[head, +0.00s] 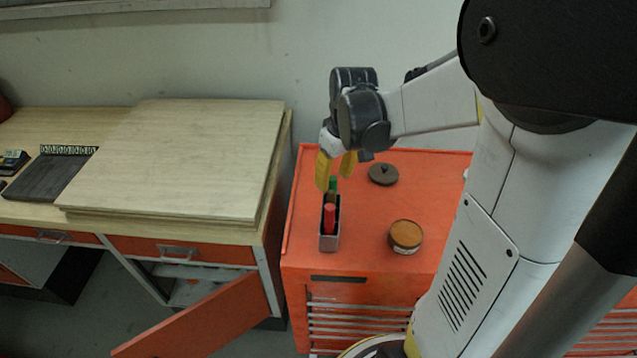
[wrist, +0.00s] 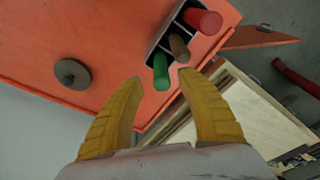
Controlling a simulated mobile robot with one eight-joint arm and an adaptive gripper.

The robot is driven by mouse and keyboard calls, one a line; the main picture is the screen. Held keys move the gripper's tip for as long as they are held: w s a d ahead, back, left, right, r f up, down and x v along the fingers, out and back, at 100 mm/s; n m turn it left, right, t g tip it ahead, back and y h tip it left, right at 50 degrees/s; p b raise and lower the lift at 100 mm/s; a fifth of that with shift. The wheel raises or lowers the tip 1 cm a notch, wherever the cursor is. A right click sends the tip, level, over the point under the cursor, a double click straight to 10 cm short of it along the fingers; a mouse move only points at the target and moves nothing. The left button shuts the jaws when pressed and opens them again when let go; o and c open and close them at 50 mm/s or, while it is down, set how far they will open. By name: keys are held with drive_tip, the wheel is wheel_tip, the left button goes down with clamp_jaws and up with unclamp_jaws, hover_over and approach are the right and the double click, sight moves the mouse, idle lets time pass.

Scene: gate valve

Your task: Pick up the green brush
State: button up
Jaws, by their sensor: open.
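The green brush (head: 333,184) stands in a small grey metal holder (head: 329,243) on the orange cabinet, with only its green handle end showing. A red handle (head: 329,218) stands nearer the front of the holder, and a brown one (wrist: 179,47) is between them. My gripper (head: 336,183) is open, its yellow fingers pointing down close to the green handle. In the wrist view the green handle (wrist: 161,72) is just beyond the fingertips, between the two and nearer the left one. The fingers (wrist: 161,78) hold nothing. The brush's lower part is hidden in the holder.
On the orange cabinet top (head: 300,225), a dark round lid-like disc (head: 383,174) lies behind and a brown-topped tin (head: 405,237) stands to the right of the holder. A wooden workbench (head: 180,160) with an open orange door (head: 205,325) is at left. A wall is behind.

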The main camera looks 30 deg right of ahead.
drive_tip(key=f, duration=0.1)
drive_tip(key=f+b, duration=0.1)
drive_tip(key=f, duration=0.3)
drive_tip(key=shift+w+a, duration=0.15)
drive_tip(key=shift+w, duration=0.2)
clamp_jaws()
